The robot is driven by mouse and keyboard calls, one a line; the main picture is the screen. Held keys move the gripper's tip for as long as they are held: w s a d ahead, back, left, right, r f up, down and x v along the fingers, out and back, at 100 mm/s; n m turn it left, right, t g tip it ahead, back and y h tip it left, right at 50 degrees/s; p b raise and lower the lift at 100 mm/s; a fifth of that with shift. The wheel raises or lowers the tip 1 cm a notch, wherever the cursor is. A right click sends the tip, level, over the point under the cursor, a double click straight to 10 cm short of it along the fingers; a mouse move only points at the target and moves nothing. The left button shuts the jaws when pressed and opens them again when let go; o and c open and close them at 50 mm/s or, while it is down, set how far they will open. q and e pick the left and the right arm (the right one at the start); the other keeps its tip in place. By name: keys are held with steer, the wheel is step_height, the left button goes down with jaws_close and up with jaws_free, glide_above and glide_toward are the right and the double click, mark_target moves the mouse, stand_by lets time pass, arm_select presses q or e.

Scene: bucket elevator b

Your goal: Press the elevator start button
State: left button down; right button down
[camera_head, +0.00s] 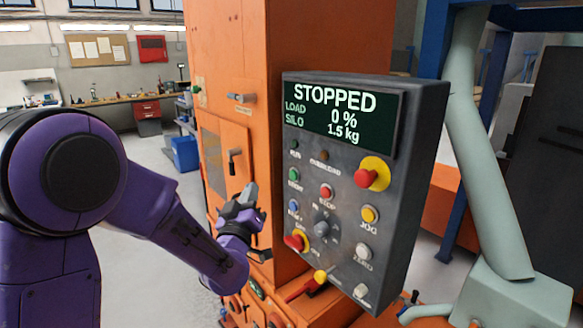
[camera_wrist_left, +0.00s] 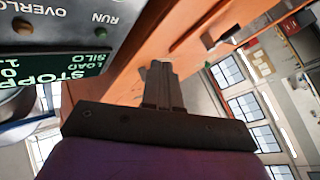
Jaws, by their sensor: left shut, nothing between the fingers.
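A dark grey control box (camera_head: 397,185) is fixed on the orange elevator housing. Its screen (camera_head: 339,116) reads STOPPED, LOAD 0 %, SILO 1.5 kg. The green start button (camera_head: 293,174) is in the left column, below the green RUN lamp (camera_head: 294,145); its label is blurred. My left gripper (camera_head: 250,190) is shut and empty, apart from the box and left of the start button. In the left wrist view its closed fingers (camera_wrist_left: 162,75) point toward orange metal, with the RUN lamp (camera_wrist_left: 97,32) at upper left; the start button does not show there. My right gripper is out of view.
Close to the start button are a red stop button (camera_head: 327,191), a blue button (camera_head: 294,205) and a rotary knob (camera_head: 322,228). A red emergency knob (camera_head: 372,173) on yellow sits right. Handles (camera_head: 234,160) stick out of the orange housing (camera_head: 290,40) behind my gripper.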

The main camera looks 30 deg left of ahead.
arm_select(q)
steer(key=shift+w, duration=0.1)
glide_toward(289, 166)
steer(key=shift+w+a+r, duration=0.3)
steer(key=shift+w+a, duration=0.2)
steer(key=shift+w, duration=0.1)
steer(key=shift+w+a+r, duration=0.25)
steer(key=shift+w+a, duration=0.25)
steer(key=shift+w, duration=0.05)
stand_by(1.5)
steer(key=shift+w+d, duration=0.15)
steer(key=shift+w, duration=0.2)
steer(key=shift+w+d, duration=0.15)
steer(key=shift+w, duration=0.2)
stand_by(0.8)
steer(key=shift+s, duration=0.1)
steer(key=shift+s+a, duration=0.3)
steer(key=shift+s, duration=0.35)
